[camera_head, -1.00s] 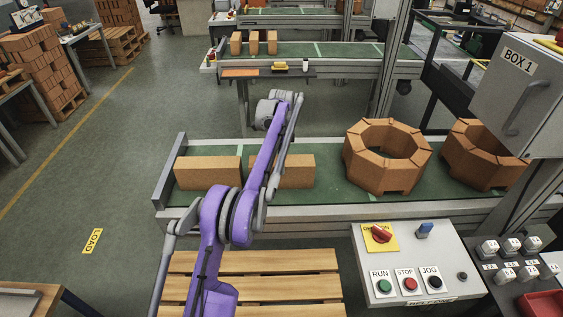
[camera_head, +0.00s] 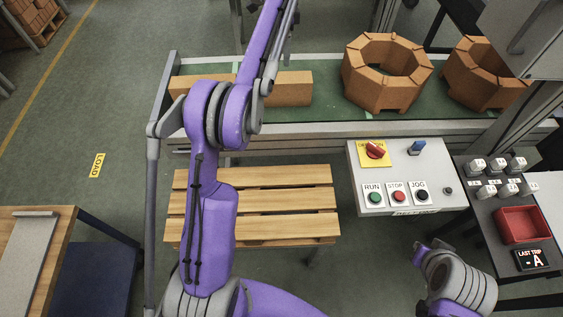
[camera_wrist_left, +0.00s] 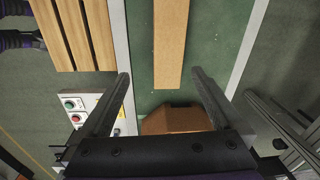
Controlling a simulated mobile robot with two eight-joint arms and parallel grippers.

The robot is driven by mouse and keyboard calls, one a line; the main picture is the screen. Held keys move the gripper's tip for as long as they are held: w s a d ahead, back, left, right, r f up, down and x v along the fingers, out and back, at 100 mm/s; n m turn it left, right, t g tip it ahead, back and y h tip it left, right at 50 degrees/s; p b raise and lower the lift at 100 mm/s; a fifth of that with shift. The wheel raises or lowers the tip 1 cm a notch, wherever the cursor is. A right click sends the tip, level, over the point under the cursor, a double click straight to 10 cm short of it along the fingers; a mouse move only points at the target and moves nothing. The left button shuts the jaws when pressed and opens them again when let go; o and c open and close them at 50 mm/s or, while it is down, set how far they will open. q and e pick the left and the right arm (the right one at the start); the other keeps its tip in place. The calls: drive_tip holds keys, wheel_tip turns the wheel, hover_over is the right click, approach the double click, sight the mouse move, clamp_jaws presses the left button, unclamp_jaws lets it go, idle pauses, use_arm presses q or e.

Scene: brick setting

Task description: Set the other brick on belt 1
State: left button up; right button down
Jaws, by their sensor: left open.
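I cannot read the belt's number. In the left wrist view my left gripper (camera_wrist_left: 160,74) is open and empty above the belt. A long brick (camera_wrist_left: 170,42) on the belt shows below and beyond its fingertips, running off the top edge. In the head view that gripper is beyond the top edge. My right gripper is not in view.
Octagonal brick rings (camera_head: 380,92) stand farther right on the belt; one (camera_wrist_left: 178,121) shows between my left fingers, below them. A wooden pallet (camera_head: 250,203) and a control panel (camera_head: 357,195) stand in front of the belt. A red tray (camera_head: 522,225) is at right.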

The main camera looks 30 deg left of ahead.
use_arm(q)
drive_tip(key=s+d+r+n+t, duration=0.1)
drive_tip(key=s+d+n+t, duration=0.15)
drive_tip(key=s+d, duration=0.45)
drive_tip(key=s+d+r+n+t, duration=0.1)
drive_tip(key=s+d+n, duration=0.3)
drive_tip(key=s, duration=0.6)
drive_tip(key=s+d+f+n+t, duration=0.1)
drive_tip(key=s+d+f+n, duration=0.1)
drive_tip(key=s+f, duration=0.4)
drive_tip(key=s+d+f+n+t, duration=0.1)
drive_tip(key=s+d+f, duration=0.4)
drive_tip(key=s, duration=0.6)
drive_tip(key=shift+f+n, duration=0.45)
drive_tip(key=shift+f, duration=0.15)
